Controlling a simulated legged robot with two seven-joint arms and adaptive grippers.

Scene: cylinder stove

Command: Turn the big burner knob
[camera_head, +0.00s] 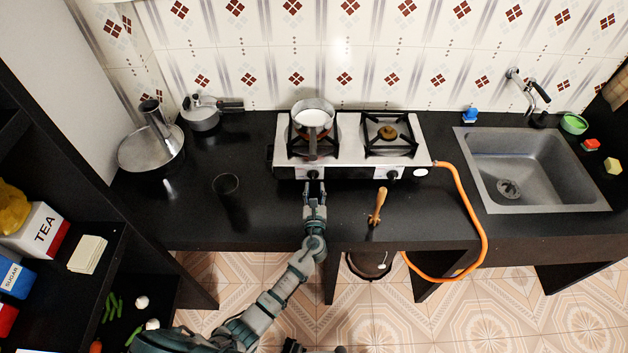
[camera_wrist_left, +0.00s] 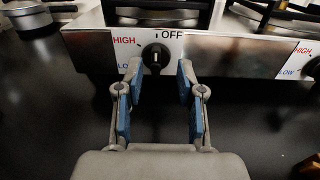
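The two-burner stove (camera_head: 350,128) stands against the tiled wall. Its left knob is black and round, and shows in the left wrist view (camera_wrist_left: 156,57) with HIGH and LOW to its left and OFF above it. A light pointer line on the knob stands about upright, toward OFF. The right knob (camera_head: 393,174) sits at the right of the front panel. My left gripper (camera_wrist_left: 158,75) is open, with its blue-padded fingers on either side of the left knob and just short of it; contact cannot be told. In the head view my left gripper (camera_head: 314,188) is right before this knob. My right gripper is not clearly seen.
A pan of white liquid (camera_head: 313,116) stands on the left burner, its handle toward me. An orange hose (camera_head: 478,215) runs from the stove's right end over the counter edge.

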